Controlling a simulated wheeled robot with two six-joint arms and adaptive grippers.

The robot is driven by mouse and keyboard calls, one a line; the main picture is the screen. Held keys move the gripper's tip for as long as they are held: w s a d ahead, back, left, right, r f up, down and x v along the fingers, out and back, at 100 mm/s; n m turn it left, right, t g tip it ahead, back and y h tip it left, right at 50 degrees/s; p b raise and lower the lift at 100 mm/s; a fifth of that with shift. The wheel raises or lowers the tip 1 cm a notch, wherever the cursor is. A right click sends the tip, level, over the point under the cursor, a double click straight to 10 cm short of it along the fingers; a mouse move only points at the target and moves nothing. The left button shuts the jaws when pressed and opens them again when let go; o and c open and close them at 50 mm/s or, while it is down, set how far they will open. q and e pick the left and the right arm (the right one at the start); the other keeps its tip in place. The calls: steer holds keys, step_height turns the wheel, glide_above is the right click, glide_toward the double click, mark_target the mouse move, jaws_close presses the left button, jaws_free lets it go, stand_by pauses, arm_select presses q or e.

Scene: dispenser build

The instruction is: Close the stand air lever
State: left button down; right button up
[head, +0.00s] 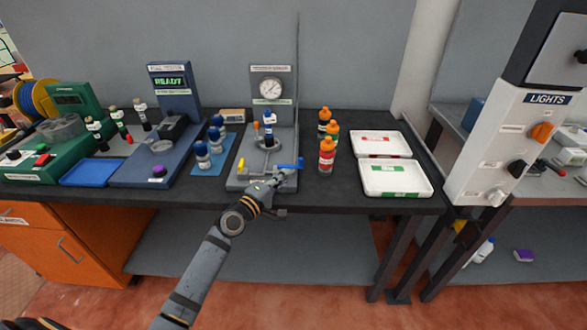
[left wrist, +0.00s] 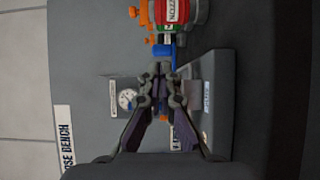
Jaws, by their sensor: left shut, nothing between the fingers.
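The grey stand (head: 238,178) with a round gauge (head: 271,88) on its back plate is on the bench. A blue-capped bottle (head: 268,124) stands in it. The blue air lever (head: 291,165) is at the stand's front right and points to the right. My left gripper (head: 280,177) is shut and empty at the stand's front, right by the lever. In the left wrist view the blue lever (left wrist: 163,52) is just beyond the closed fingertips (left wrist: 158,74); I cannot tell whether they touch. The gauge (left wrist: 127,98) shows there too. My right gripper is not in view.
Several orange-capped bottles (head: 326,158) stand right of the lever. Two white trays (head: 396,194) are farther right. Blue-capped bottles (head: 203,156) and a blue READY machine (head: 178,78) are to the left. A LIGHTS panel (head: 515,140) rises at the right.

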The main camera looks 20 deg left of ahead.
mark_target(299, 163)
arm_select(q)
steer(key=x, duration=0.4)
steer(key=shift+w+d, duration=0.15)
steer(key=shift+w, duration=0.25)
steer(key=shift+r, duration=0.1)
